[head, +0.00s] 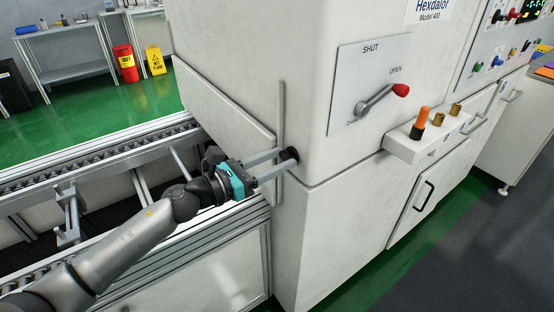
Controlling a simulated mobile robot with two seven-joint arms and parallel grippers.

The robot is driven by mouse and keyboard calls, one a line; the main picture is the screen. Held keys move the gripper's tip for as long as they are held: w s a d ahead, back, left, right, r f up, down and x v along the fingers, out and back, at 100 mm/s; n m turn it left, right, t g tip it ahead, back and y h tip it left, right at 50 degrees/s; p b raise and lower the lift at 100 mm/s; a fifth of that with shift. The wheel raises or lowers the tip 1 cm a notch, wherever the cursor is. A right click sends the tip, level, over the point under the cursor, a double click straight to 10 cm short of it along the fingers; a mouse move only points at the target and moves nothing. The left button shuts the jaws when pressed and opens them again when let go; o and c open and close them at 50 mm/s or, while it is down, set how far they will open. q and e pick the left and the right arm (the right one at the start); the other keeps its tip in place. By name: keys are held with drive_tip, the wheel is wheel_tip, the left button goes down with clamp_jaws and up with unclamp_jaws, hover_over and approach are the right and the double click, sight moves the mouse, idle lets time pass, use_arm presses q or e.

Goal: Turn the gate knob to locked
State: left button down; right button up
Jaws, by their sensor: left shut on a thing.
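The gate knob (291,154) is a small black knob on the near left corner of the white machine, at the edge of the gate panel. My left gripper (284,158), with a teal body and pale fingers, reaches it from the left. Its fingers are shut on the knob and cover part of it. The knob's turn position and any lock marking cannot be made out. My right gripper is not in view.
A grey lever with a red tip (401,90) sits on a plate marked SHUT and OPEN. A small ledge (405,147) below holds an orange-handled piece (420,122) and brass fittings. The conveyor rail (90,160) runs at left. Green floor lies behind.

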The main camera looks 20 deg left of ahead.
use_arm(q)
drive_tip(key=shift+n, duration=0.3)
drive_tip(key=n+p, duration=0.2)
drive_tip(key=n, duration=0.1)
drive_tip(key=shift+r+n, duration=0.1)
drive_tip(key=shift+n, duration=0.2)
drive_tip(key=n+p, duration=0.2)
drive_tip(key=n, duration=0.3)
drive_tip(key=shift+w+a+n, duration=0.1)
drive_tip(key=shift+n, duration=0.2)
drive_tip(key=n+p, duration=0.2)
drive_tip(key=n, duration=0.2)
drive_tip(key=shift+p, duration=0.3)
drive_tip(key=shift+f+n+p, duration=0.15)
drive_tip(key=shift+n+p, duration=0.25)
drive_tip(key=shift+n, duration=0.6)
drive_tip(key=shift+f+n+p, duration=0.1)
drive_tip(key=shift+n+p, duration=0.3)
drive_tip(key=shift+n, duration=0.6)
drive_tip(key=shift+c, duration=1.8)
unclamp_jaws()
